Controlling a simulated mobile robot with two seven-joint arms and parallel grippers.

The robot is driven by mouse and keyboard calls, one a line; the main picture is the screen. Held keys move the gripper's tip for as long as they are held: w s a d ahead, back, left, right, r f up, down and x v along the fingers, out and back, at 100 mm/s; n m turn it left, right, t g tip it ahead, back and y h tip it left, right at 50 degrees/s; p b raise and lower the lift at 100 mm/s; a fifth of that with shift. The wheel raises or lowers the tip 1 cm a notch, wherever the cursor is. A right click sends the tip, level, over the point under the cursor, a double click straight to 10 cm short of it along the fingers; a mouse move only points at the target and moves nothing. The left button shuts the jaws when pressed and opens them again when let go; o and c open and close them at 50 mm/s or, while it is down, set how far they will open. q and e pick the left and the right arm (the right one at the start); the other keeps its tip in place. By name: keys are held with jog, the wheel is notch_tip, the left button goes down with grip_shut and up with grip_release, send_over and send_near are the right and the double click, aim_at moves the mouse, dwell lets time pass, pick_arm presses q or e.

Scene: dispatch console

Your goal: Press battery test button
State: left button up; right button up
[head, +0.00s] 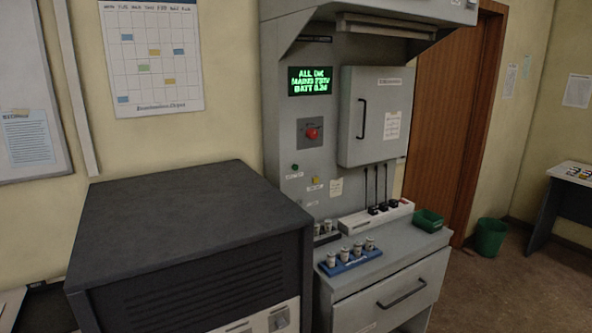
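A grey console (334,150) stands against the wall, with several controls on its upright panel. A red round knob or button (312,133) sits on a darker square plate. Below it are a small green round button or lamp (295,167) and a small yellow piece (316,180), each near a small label. The labels are too small to read, so I cannot tell which control is the battery test button. A lit green text display (310,80) is above them; its last line seems to start with "BATT". Neither of my grippers is in view.
A large dark cabinet (180,215) stands at the front left, close to the console. The console ledge holds a blue rack (349,262) of small cylinders, a white strip (376,217) with black plugs, and a green tray (428,220). A closed grey box (376,115) juts out right of the controls.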

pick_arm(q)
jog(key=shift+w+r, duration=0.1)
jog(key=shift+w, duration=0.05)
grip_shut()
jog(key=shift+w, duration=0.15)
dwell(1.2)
